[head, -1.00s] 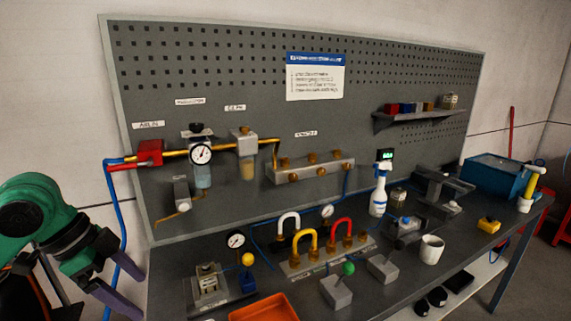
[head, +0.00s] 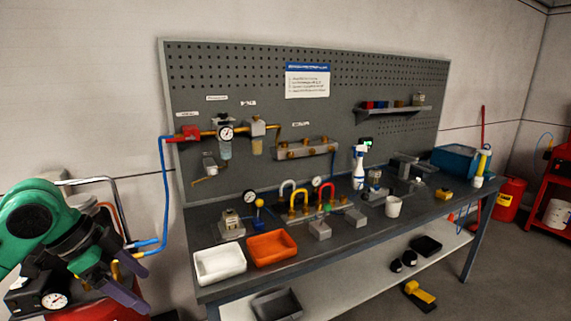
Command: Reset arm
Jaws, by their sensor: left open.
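My left gripper (head: 112,288) is in the head view at the lower left, on my green and black left arm (head: 45,225). Its two purple-grey fingers are apart with nothing between them. It is left of the workbench (head: 350,240), clear of the bench top, in front of a red machine (head: 95,311) with a gauge. My right gripper is not in view.
A pegboard (head: 350,110) with pipes and a gauge stands behind the bench. A white tray (head: 219,264) and an orange tray (head: 272,248) lie at the near left end. A white cup (head: 393,207) and spray bottle (head: 359,168) stand farther right.

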